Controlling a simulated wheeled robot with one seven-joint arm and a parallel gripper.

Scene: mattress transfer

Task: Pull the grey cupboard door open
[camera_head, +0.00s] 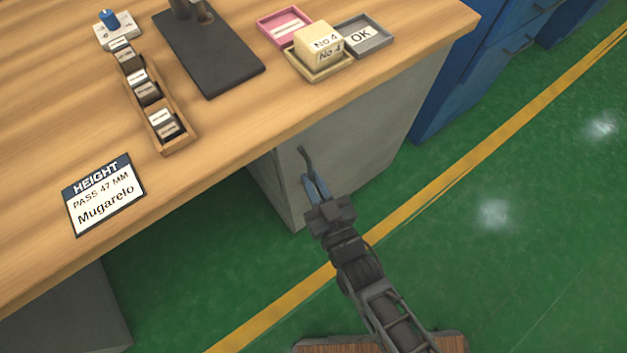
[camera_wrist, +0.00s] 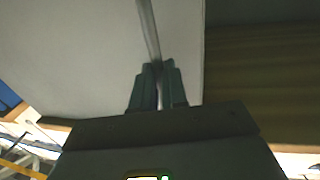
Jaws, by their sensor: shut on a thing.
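The grey cupboard door (camera_head: 345,150) is below the right end of the wooden workbench, and it fills the upper left of the wrist view (camera_wrist: 90,60). It looks closed or nearly so; I cannot tell exactly. A thin bar handle (camera_head: 304,157) stands on the door. In the wrist view the handle (camera_wrist: 149,30) runs down between the fingers. My gripper (camera_head: 314,183) is shut on the lower part of this handle. The fingertips also show in the wrist view (camera_wrist: 157,72), one on each side of the bar.
The workbench (camera_head: 230,130) overhangs the cupboard. On it are a dark stand base (camera_head: 215,60), a wooden rack of blocks (camera_head: 165,130), a height card (camera_head: 103,195) and small trays. Blue cabinets (camera_head: 470,60) stand to the right. The green floor (camera_head: 480,260) is clear.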

